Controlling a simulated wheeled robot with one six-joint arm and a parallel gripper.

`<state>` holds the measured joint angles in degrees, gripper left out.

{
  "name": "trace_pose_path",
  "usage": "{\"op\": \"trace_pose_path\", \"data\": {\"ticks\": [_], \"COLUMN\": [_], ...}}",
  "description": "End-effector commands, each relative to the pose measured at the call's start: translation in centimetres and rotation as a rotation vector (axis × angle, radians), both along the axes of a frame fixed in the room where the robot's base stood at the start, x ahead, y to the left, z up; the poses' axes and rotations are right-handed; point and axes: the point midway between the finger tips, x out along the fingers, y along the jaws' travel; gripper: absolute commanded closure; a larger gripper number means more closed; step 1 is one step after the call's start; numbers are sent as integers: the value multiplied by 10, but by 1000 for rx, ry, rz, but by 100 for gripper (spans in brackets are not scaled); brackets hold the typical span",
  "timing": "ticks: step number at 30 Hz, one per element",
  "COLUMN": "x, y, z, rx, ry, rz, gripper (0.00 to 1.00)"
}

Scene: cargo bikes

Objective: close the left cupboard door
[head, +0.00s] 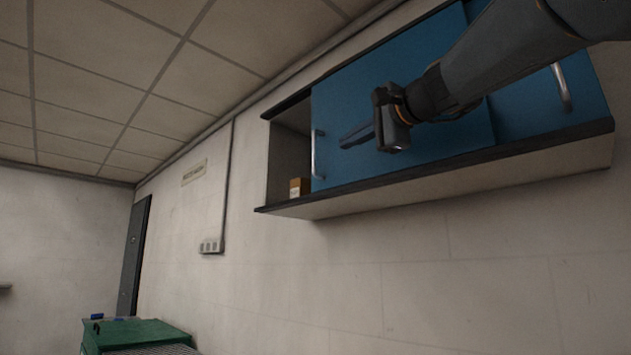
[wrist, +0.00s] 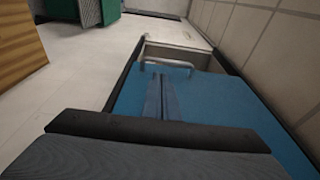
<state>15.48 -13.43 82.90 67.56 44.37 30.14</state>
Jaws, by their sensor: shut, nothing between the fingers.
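The wall cupboard (head: 450,165) has two blue doors side by side. The left cupboard door (head: 350,100) lies in the plane of the front, with an open gap (head: 288,150) at the cupboard's left end. Its upright metal handle (head: 318,153) is at its left edge. My gripper (head: 345,141) is shut and empty, in front of the left door, its tips just right of the handle. In the wrist view the shut fingers (wrist: 160,98) point toward the handle (wrist: 165,66). I cannot tell whether they touch the door. My arm hides part of both doors.
A small brown box (head: 299,187) stands inside the gap at the lower right. The right door (head: 525,105) has its own metal handle (head: 560,87), close to my arm. A green box (head: 135,333) is at the lower left. The wall below the cupboard is clear.

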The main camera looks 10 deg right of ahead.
Motion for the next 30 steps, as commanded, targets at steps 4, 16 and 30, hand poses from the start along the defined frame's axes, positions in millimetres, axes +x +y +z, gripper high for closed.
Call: {"op": "trace_pose_path", "data": {"ticks": [4,16,30], "x": [28,89,102], "y": [14,42,47], "z": [0,0,-2], "rx": [-1,-2,-2], "ry": [4,4,2], "rz": [4,2,-1], "gripper": [100,100,100]}}
